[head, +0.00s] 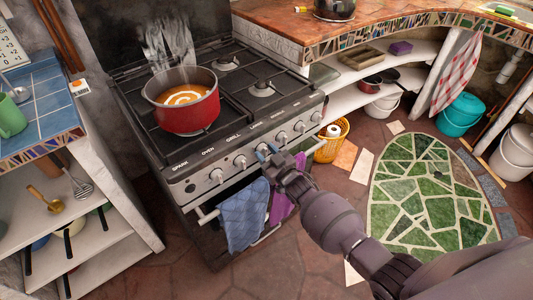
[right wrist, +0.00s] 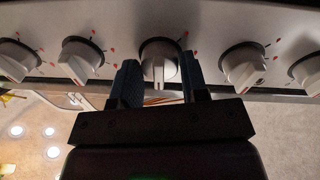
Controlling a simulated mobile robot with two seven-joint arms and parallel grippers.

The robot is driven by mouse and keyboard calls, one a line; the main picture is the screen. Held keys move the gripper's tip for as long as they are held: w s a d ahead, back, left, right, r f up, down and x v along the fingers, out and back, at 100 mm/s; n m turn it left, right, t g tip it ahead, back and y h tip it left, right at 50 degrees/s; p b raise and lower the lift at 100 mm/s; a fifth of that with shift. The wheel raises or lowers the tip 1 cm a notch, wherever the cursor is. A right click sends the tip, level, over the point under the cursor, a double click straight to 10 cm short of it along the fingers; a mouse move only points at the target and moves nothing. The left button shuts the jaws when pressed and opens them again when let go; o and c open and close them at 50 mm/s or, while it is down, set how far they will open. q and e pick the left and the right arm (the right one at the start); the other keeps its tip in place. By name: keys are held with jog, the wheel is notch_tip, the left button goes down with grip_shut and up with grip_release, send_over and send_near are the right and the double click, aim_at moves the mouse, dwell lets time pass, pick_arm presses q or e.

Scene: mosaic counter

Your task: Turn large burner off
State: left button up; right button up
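A black gas stove (head: 255,110) carries a row of white knobs on its steel front panel, with small labels above them; I can make out "LARGE" near my right gripper. My right gripper (head: 267,152) is at the panel, open, and hides the knob behind it. In the right wrist view, one white knob (right wrist: 158,65) sits between the two blue-grey fingers (right wrist: 160,84), its pointer bar hanging roughly straight down. I cannot tell whether the fingers touch it. A red pot (head: 190,110) of orange soup stands on the left burner and hides any flame. My left gripper is not in view.
Neighbouring knobs (right wrist: 82,57) and (right wrist: 242,65) sit close on both sides. A blue towel (head: 243,213) and a purple towel (head: 287,196) hang from the oven handle below. Tiled shelves (head: 50,110) stand left; a yellow basket (head: 330,140) stands right.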

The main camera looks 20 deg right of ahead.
jog(key=o, duration=0.4)
jog(key=shift+c, duration=0.2)
jog(key=shift+s+d, duration=0.2)
jog(key=shift+s, duration=0.35)
jog(key=p+v, duration=0.1)
jog(key=v, duration=0.8)
jog(key=shift+s+p, duration=0.35)
jog(key=shift+d+f, duration=0.1)
